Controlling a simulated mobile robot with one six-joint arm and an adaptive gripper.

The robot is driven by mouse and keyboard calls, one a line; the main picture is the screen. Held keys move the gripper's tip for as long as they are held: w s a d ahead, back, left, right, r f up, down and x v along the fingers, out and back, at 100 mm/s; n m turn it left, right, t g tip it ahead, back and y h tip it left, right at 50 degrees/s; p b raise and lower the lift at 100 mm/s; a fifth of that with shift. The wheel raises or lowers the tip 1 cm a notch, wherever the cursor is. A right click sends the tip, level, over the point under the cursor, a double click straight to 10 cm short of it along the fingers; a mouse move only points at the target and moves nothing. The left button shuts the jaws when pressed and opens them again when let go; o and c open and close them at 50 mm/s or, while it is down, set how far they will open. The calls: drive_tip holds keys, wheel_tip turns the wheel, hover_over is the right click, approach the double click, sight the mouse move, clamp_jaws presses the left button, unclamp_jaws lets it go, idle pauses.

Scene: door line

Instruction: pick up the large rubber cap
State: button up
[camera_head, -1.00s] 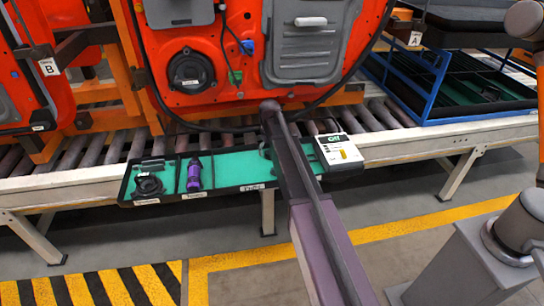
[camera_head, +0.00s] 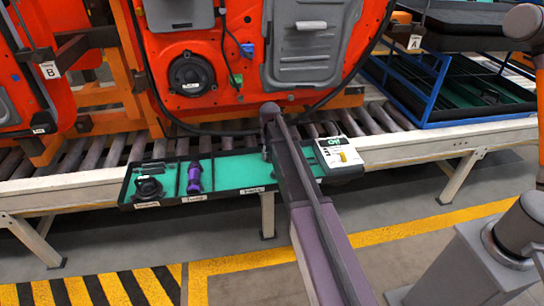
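A round black part (camera_head: 149,188), possibly the large rubber cap, lies in the left compartment of the green-lined black tray (camera_head: 228,195). It is too small to identify for sure. A purple part (camera_head: 194,177) lies in the middle compartment. Another round black part (camera_head: 192,74) sits on the orange door panel above the tray. My arm reaches from the bottom middle over the right part of the tray. I cannot make out my gripper; its fingers seem hidden behind the arm.
The tray stands at the front edge of the roller conveyor (camera_head: 400,148). A blue-framed rack (camera_head: 455,120) stands at right. Yellow lines mark the open floor in front.

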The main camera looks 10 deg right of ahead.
drive_tip(key=shift+r, duration=0.1)
wheel_tip(320, 180, up, 3)
drive_tip(key=p, duration=0.3)
drive_tip(key=s+d, duration=0.3)
drive_tip(key=d, duration=0.1)
drive_tip(key=s+d+r+p, duration=0.1)
drive_tip(key=s+d, duration=0.3)
drive_tip(key=s+d+p, duration=0.1)
drive_tip(key=s+d, duration=0.2)
drive_tip(key=d, duration=0.1)
drive_tip(key=shift+s+r, duration=0.25)
drive_tip(key=shift+r, duration=0.1)
drive_tip(key=shift+o, duration=1.1)
clamp_jaws()
wheel_tip(320, 180, up, 14)
drive_tip(key=p, duration=1.3)
drive_tip(key=shift+f+p, duration=0.15)
drive_tip(key=shift+p, duration=0.2)
drive_tip(key=shift+a, duration=0.1)
